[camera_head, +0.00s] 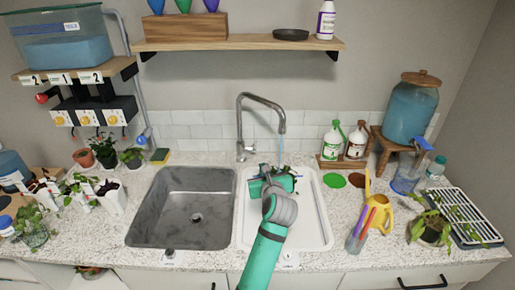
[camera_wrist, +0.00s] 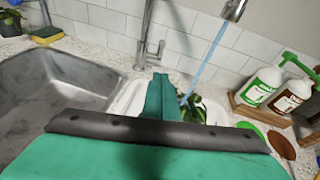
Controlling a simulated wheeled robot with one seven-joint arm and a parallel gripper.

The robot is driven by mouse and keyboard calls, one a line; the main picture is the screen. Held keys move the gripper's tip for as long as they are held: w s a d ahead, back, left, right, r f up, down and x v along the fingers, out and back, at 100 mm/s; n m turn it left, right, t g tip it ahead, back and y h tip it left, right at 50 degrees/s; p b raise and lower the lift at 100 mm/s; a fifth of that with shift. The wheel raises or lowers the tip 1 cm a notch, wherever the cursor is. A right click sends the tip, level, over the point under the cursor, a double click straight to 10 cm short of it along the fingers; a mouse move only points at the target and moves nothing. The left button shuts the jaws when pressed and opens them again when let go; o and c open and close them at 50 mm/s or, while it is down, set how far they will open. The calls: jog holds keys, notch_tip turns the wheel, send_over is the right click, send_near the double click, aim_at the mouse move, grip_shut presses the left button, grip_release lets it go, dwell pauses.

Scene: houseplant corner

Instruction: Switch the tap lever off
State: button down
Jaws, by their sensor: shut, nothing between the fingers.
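The tap (camera_head: 241,120) is a grey gooseneck faucet behind the sinks, and it also shows in the wrist view (camera_wrist: 146,30). Its small lever (camera_head: 250,148) sticks out to the right at the base, and it shows in the wrist view (camera_wrist: 160,48). A blue water stream (camera_head: 281,146) falls from the spout. My gripper (camera_head: 266,172) is over the white right basin, in front of the lever and apart from it. In the wrist view its green fingers (camera_wrist: 161,92) are together and empty, pointing toward the tap base.
A leafy plant (camera_wrist: 194,108) is in the white basin (camera_head: 317,232), partly hidden by my gripper. The grey basin (camera_head: 170,213) is empty. Two spray bottles (camera_head: 345,140) stand right of the tap, and a yellow sponge (camera_head: 160,155) lies to the left.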

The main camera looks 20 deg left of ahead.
jog(key=w+a, duration=0.5)
jog(key=w, duration=0.6)
jog(key=shift+w+a+f, duration=0.3)
jog(key=shift+f, duration=0.1)
